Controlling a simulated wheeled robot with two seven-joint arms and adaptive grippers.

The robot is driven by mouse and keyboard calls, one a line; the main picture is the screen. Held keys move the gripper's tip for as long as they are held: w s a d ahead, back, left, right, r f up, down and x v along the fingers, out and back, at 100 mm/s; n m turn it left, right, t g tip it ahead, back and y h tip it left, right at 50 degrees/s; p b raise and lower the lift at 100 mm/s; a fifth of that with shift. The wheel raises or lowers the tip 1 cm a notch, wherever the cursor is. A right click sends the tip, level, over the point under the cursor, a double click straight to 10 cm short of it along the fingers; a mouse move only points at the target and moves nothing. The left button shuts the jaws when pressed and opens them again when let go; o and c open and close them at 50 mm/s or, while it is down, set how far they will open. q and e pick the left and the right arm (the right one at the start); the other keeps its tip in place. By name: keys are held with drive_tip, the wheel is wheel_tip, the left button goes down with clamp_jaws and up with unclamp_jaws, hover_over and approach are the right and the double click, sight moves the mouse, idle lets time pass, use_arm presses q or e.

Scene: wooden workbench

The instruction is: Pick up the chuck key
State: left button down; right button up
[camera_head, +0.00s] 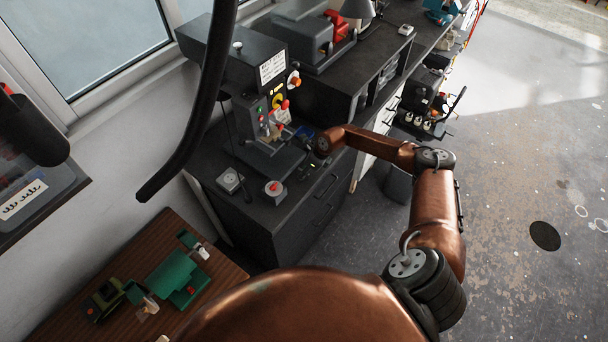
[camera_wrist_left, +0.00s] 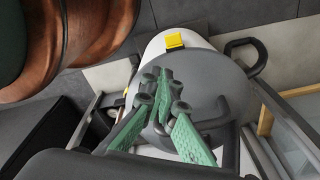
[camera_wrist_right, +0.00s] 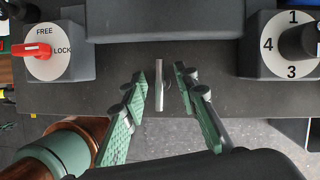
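A thin, upright-looking metal bar (camera_wrist_right: 159,86) shows between the fingers of my right gripper (camera_wrist_right: 161,84) in the right wrist view. It may be the chuck key, but I cannot tell for sure. The right gripper is open, with a gap between each finger and the bar. In the head view, my right arm reaches to the bench edge beside the drill press (camera_head: 268,72), and the gripper is hard to make out there. My left gripper (camera_wrist_left: 164,82) looks shut and empty in front of a grey, round-topped object (camera_wrist_left: 205,75). It does not show in the head view.
A dial marked FREE and LOCK (camera_wrist_right: 45,66) with a red handle stands left of the right gripper; a numbered selector (camera_wrist_right: 276,62) stands right. A grey block (camera_wrist_right: 160,20) lies ahead. A wooden table (camera_head: 215,262) holds a green vise-like tool (camera_head: 178,275). Open floor lies right.

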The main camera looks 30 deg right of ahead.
clamp_jaws()
drive_tip(key=shift+r, duration=0.15)
idle(0.4)
